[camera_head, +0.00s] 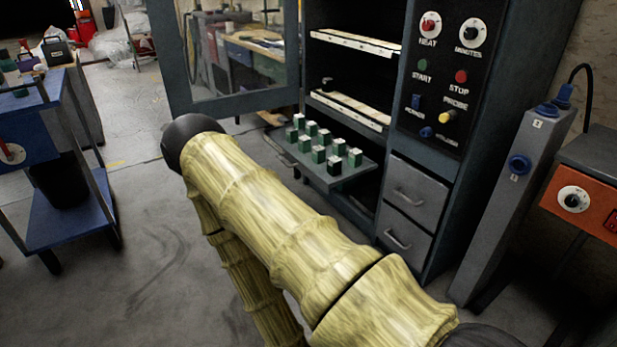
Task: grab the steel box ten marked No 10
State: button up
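Several small boxes (319,154) with green sides and pale tops stand in rows on a pulled-out grey tray (352,178) low in a dark cabinet. One box at the front right (334,166) looks darker, nearly black, on its side. Any numbers on the boxes are too small to read, so I cannot tell which is No 10. My arm, with a yellow bamboo-like surface, crosses the foreground in front of the tray's left side. My gripper is not in view.
The cabinet's windowed door (232,57) stands open on the left. Its control panel (444,75) and two drawers (408,209) are right of the tray. A grey post (513,195) and an orange unit (585,201) stand farther right. A blue cart (70,212) stands left. Floor between is clear.

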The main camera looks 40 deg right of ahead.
aim_at(334, 163)
jog(key=u, duration=0.05)
jog(key=i, duration=0.9)
jog(key=z, duration=0.5)
jog(key=i, duration=1.35)
jog(key=z, duration=1.7)
jog(key=i, duration=0.65)
jog(key=z, duration=0.3)
jog(key=k, duration=0.6)
jog(key=u, duration=0.7)
jog(key=k, duration=0.5)
jog(key=u, duration=0.05)
jog(key=i, duration=0.4)
